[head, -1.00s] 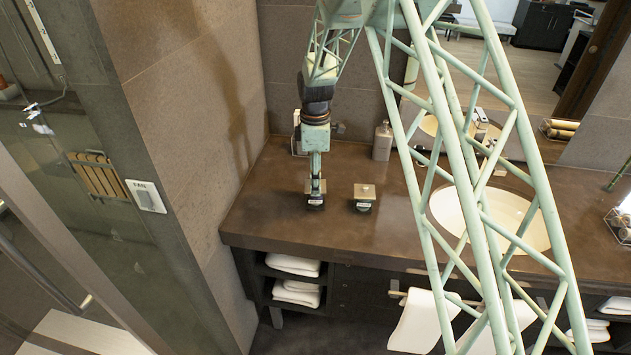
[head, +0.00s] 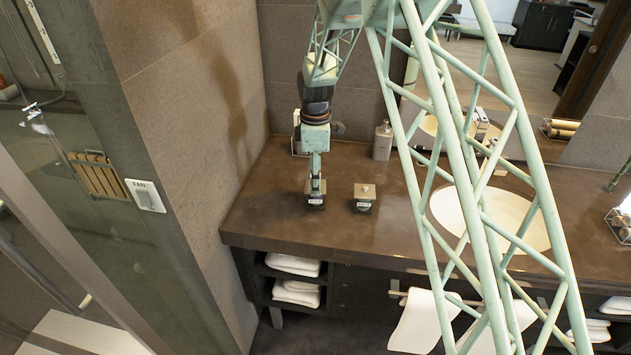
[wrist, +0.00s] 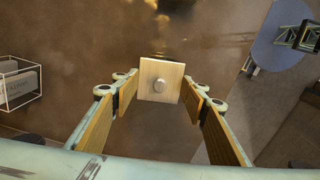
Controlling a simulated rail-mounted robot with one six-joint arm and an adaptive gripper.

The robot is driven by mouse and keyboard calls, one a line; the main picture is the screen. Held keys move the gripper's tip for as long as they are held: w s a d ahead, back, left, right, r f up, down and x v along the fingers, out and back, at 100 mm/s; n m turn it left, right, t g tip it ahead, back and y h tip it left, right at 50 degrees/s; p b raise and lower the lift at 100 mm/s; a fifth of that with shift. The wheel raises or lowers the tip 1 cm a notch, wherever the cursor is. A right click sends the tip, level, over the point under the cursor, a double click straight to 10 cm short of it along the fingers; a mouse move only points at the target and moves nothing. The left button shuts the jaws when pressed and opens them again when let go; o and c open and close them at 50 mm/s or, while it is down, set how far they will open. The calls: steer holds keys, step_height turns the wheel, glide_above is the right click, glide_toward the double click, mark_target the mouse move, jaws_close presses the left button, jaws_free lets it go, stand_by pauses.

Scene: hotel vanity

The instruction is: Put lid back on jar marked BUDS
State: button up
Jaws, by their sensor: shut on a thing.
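My gripper (head: 316,184) points straight down over the left jar (head: 316,203), a small dark jar with a pale label too small to read.
The brown counter (head: 270,215) is clear around the jars. A soap bottle (head: 382,140) stands behind them near the wall. The white sink (head: 470,210) lies to the right, partly behind my arm's lattice. The side wall (head: 190,110) is on the left.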

steer(key=shift+f, duration=0.3)
stand_by(0.5)
steer(key=o, duration=1.4)
steer(key=shift+r, duration=0.2)
steer(key=shift+r+p, duration=1.15)
steer(key=shift+r, duration=2.15)
steer(key=shift+c, duration=0.9)
jaws_close()
